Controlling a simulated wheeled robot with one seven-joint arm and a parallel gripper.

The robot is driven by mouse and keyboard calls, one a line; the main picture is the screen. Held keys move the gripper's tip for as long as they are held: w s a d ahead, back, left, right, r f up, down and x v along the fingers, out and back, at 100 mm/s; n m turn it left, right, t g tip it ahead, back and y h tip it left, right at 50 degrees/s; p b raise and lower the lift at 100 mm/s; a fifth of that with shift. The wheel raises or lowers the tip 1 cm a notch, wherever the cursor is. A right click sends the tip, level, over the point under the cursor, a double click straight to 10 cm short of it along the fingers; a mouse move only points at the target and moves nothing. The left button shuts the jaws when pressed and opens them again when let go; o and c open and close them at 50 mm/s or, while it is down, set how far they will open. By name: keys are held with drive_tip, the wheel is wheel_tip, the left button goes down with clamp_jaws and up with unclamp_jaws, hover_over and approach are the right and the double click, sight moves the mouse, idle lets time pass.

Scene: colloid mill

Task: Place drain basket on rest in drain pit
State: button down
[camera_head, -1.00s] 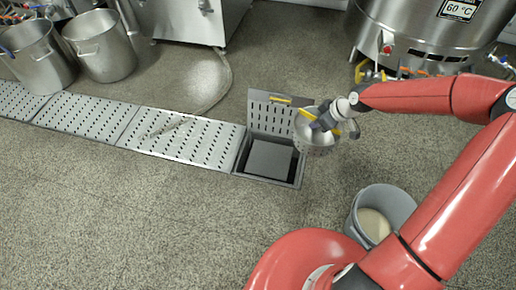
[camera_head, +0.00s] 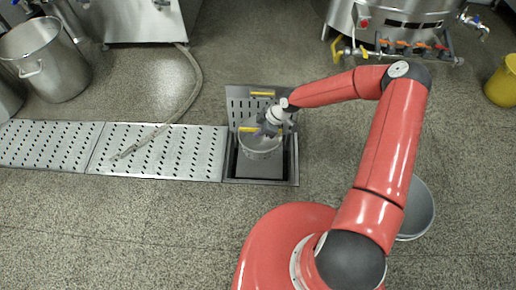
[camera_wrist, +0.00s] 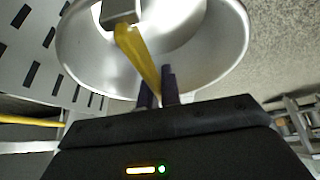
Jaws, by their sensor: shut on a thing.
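The drain basket (camera_head: 259,150) is a metal bowl-like basket with a yellow handle (camera_head: 248,130). My gripper (camera_head: 268,130) is shut on the yellow handle, which also shows between the dark fingers in the wrist view (camera_wrist: 138,58). The basket hangs over the open drain pit (camera_head: 290,172) and looks roughly upright. Its height above the rest cannot be told, and the rest is largely hidden by the basket. The perforated pit cover (camera_head: 238,104) stands raised at the pit's back edge, with a yellow handle on it.
Slotted drain grates (camera_head: 160,150) run left from the pit. A hose (camera_head: 190,95) lies across one grate. A grey bucket (camera_head: 418,210) stands to the right, partly behind my arm. A steel tank (camera_head: 395,15) stands at the back. The floor in front is clear.

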sight(262, 144)
wheel_tip(262, 144, down, 11)
drive_tip(key=shift+f+b, duration=0.1)
drive_tip(key=shift+b, duration=0.5)
drive_tip(key=shift+f, duration=0.15)
drive_tip(key=c, duration=1.6)
unclamp_jaws()
